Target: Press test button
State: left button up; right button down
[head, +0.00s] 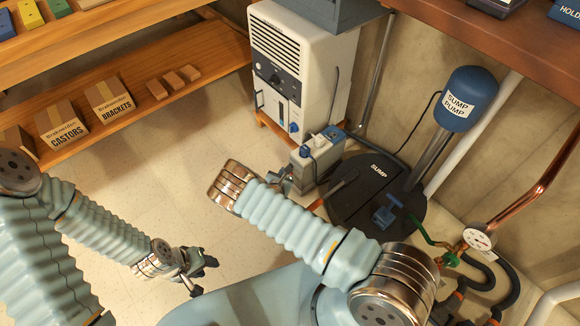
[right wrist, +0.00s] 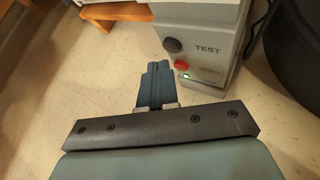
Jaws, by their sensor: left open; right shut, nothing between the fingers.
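A grey box (head: 305,165) stands on the floor beside the sump cover in the head view. In the right wrist view the box (right wrist: 225,57) shows the word TEST, with a dark round button (right wrist: 173,46) left of the word. A red button (right wrist: 181,65) and a small green light (right wrist: 186,76) sit lower on the same face. My right gripper (right wrist: 157,68) is shut and empty, its tips just left of and apart from the red button in the picture. In the head view my right gripper (head: 284,181) is partly hidden by its wrist. My left gripper (head: 200,272) is open and empty, low over the floor.
A white appliance (head: 292,80) stands behind the box. The round sump cover (head: 350,205) and blue sump pump (head: 469,98) are to its right, with pipes and a gauge (head: 480,238). A shelf (head: 130,118) with cartons runs left. The floor (head: 190,165) is clear.

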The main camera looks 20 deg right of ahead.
jog(key=shift+w+d, duration=0.15)
jog(key=shift+d, duration=0.15)
jog(key=shift+w+d, duration=0.1)
jog(key=shift+d, duration=0.3)
dwell(0.7)
jog(key=shift+a, duration=0.1)
jog(key=shift+s+a, duration=0.25)
jog(key=shift+a, duration=0.4)
jog(key=shift+s+a, duration=0.3)
jog(key=shift+a, duration=0.5)
jog(key=shift+s+a, duration=0.3)
jog(key=shift+a, duration=0.5)
jog(key=shift+s+a, duration=0.3)
jog(key=shift+a, duration=0.5)
